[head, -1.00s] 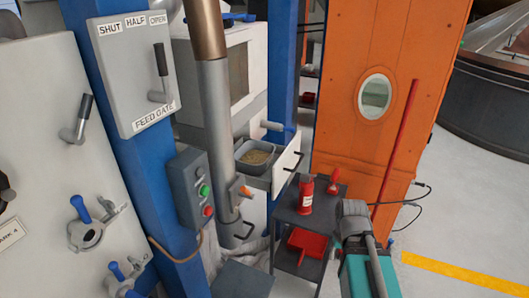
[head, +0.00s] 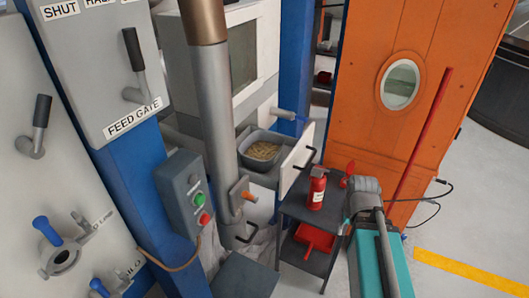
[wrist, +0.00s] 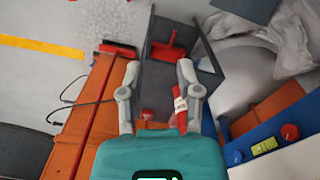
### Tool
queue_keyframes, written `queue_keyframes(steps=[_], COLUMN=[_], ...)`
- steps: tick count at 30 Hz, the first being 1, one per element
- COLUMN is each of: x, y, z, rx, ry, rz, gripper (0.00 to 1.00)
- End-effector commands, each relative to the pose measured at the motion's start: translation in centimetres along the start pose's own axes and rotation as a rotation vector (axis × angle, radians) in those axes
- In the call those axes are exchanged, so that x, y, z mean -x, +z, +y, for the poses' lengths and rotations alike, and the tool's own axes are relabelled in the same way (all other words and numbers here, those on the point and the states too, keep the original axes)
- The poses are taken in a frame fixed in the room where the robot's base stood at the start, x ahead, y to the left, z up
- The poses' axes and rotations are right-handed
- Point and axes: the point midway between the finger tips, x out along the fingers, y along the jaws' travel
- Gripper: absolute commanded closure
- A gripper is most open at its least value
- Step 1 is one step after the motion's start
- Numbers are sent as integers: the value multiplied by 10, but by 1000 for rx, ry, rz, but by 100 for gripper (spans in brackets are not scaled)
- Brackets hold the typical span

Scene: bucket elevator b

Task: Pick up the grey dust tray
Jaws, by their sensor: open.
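A grey tray (head: 256,164) with a loose tan material in it sits at an opening low in the pale machine in the head view, between the round grey pipe and an open pale door. I take it for the dust tray; I cannot pick it out for certain in the wrist view. My gripper (wrist: 158,72) is open and empty in the wrist view, its two fingers apart above the dark cart. In the head view my arm is at the lower right, to the right of the tray, and its fingertips cannot be made out.
The open pale door (head: 297,160) stands right beside the tray. The grey pipe (head: 218,120) and blue posts crowd its left. Open floor (head: 465,220) lies at right.

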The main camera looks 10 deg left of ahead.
Motion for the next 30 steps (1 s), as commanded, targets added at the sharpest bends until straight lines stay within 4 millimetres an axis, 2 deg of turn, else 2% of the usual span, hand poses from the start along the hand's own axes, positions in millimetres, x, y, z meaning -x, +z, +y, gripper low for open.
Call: queue_keyframes(steps=[8,14,20,30], x=[0,10,37,106], y=[0,-9,-34,-100], z=[0,-4,-17,-63], rx=[0,2,6,17], ry=[0,-2,-9,-39], rz=[0,12,50,157], gripper=[55,55,55,55])
